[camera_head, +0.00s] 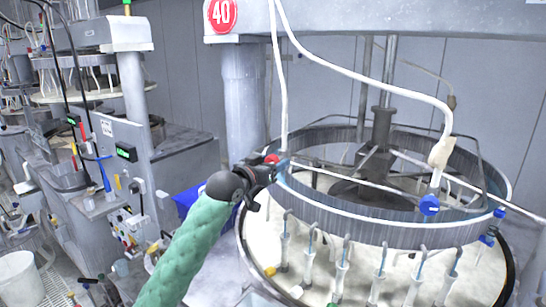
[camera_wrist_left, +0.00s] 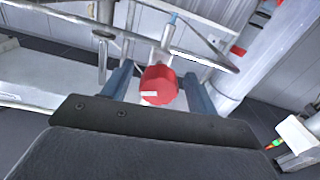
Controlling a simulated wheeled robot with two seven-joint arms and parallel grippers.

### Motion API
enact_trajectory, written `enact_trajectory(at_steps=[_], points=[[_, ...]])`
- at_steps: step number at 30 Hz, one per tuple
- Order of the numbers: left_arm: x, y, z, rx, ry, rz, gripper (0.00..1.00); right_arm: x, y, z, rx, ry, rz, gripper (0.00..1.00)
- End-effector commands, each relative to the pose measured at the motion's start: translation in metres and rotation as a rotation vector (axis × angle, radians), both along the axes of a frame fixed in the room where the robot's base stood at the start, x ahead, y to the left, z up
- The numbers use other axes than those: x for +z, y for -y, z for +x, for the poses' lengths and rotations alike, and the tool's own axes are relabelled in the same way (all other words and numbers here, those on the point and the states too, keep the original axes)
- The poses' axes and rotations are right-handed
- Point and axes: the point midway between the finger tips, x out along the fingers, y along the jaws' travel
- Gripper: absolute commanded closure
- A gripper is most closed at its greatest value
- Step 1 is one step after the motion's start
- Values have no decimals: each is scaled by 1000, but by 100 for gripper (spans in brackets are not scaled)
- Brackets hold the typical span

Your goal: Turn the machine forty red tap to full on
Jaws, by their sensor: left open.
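The red tap (camera_head: 271,159) sits on the pipework at the left rim of the machine marked with a round red 40 sign (camera_head: 221,15). In the left wrist view it is a round red knob (camera_wrist_left: 159,85) with a small white mark on its face. My left gripper (camera_head: 268,170) is at the tap, its arm in a green sleeve. In the wrist view its two blue-grey fingers (camera_wrist_left: 158,92) stand open on either side of the knob, with small gaps visible. Whether the fingers touch the knob is unclear. My right gripper is not in view.
The round platen rim (camera_head: 390,229) with several hanging nozzles and blue taps (camera_head: 429,205) lies right of my gripper. A grey column (camera_head: 245,95) rises behind it. White hoses hang overhead. A blue box (camera_head: 190,200) and another machine (camera_head: 120,130) stand at left.

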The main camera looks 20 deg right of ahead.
Motion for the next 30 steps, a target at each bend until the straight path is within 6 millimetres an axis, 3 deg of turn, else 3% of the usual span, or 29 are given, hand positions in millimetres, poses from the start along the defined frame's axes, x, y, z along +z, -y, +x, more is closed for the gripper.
enact_trajectory(at_steps=[11,18,19,30], points=[[-1,5,3,0,0,0,41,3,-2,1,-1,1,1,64],[0,5,3,0,0,0,84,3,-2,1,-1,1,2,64],[0,5,3,0,0,0,86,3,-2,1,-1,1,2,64],[-3,4,4,1,47,38,86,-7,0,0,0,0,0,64]])
